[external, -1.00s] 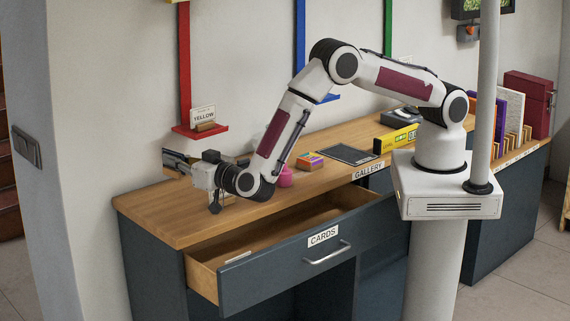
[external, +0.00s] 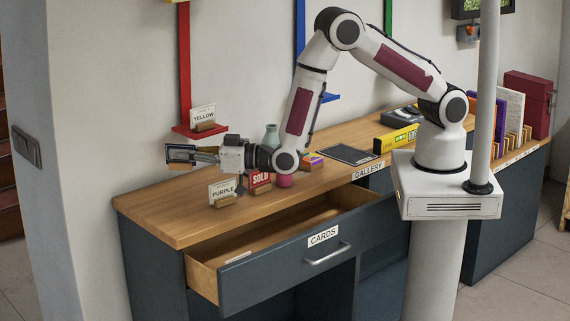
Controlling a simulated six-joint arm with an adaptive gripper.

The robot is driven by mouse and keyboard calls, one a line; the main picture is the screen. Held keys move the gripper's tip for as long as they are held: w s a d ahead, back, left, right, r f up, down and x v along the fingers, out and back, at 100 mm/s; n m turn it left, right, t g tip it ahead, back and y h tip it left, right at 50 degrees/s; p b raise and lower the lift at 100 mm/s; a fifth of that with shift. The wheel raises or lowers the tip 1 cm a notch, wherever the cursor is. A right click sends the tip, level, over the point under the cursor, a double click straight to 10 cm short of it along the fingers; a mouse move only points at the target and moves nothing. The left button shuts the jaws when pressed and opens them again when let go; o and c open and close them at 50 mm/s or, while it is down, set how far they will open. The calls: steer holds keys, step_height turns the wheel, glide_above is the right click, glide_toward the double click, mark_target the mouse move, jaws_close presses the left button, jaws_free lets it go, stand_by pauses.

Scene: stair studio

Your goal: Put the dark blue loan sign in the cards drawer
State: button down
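My gripper (external: 180,154) is level above the left end of the counter, its fingers pointing left toward the wall.
A PURPLE sign (external: 223,189) and a red SOLD sign (external: 259,181) stand on the counter (external: 165,212) beneath my gripper. A pink pot (external: 285,180) and green vase (external: 271,136) are nearby. A YELLOW sign (external: 203,116) stands on a red wall shelf (external: 200,133).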

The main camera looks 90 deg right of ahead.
steer(key=s+d+r, duration=0.3)
steer(key=s+d, duration=0.1)
steer(key=d, duration=0.4)
steer(key=s+d+r+n+y, duration=0.1)
steer(key=s+d+r, duration=0.2)
steer(key=d, duration=0.6)
steer(key=shift+s+r+y, duration=0.3)
steer(key=shift+s, duration=0.65)
